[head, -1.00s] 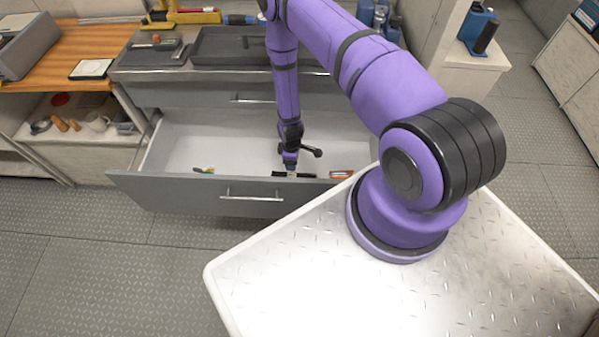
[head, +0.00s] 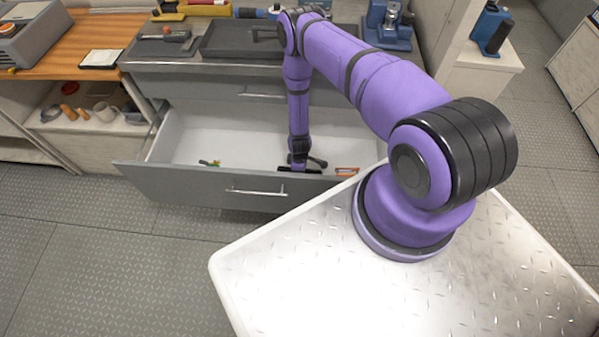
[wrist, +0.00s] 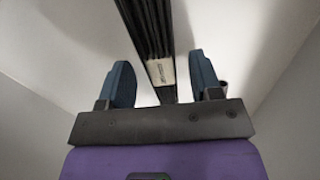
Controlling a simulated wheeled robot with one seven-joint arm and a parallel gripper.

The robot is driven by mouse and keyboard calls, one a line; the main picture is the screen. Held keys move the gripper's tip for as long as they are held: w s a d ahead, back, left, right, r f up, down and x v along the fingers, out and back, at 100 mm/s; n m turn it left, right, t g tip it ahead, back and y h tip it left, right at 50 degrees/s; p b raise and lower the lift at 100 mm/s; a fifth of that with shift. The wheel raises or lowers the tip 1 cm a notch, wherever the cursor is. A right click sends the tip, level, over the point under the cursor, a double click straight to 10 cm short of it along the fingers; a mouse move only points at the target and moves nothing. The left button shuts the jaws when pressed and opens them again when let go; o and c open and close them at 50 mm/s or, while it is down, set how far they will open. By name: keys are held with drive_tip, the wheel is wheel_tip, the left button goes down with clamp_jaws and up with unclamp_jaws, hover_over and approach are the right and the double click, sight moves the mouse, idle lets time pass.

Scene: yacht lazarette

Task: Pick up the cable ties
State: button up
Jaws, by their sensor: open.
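The cable ties are a black bundle with a pale printed label, lying in the open drawer (head: 225,135). In the wrist view the bundle (wrist: 150,28) runs from the top edge down between my two blue-grey fingers. My gripper (wrist: 161,72) is open, with one finger on each side of the bundle and a visible gap to each. In the head view my gripper (head: 298,164) reaches down into the drawer near its front wall. A dark piece of the cable ties (head: 284,169) shows beside it; the rest is hidden by the gripper and drawer front.
A small green and yellow item (head: 210,163) lies left in the drawer, and an orange item (head: 346,171) lies right of my gripper. The drawer's front wall (head: 200,185) stands close to my gripper. The white drawer floor between the items is clear.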

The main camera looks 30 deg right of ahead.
drive_tip(key=shift+f, duration=0.35)
drive_tip(key=c, duration=1)
drive_tip(key=shift+r, duration=0.1)
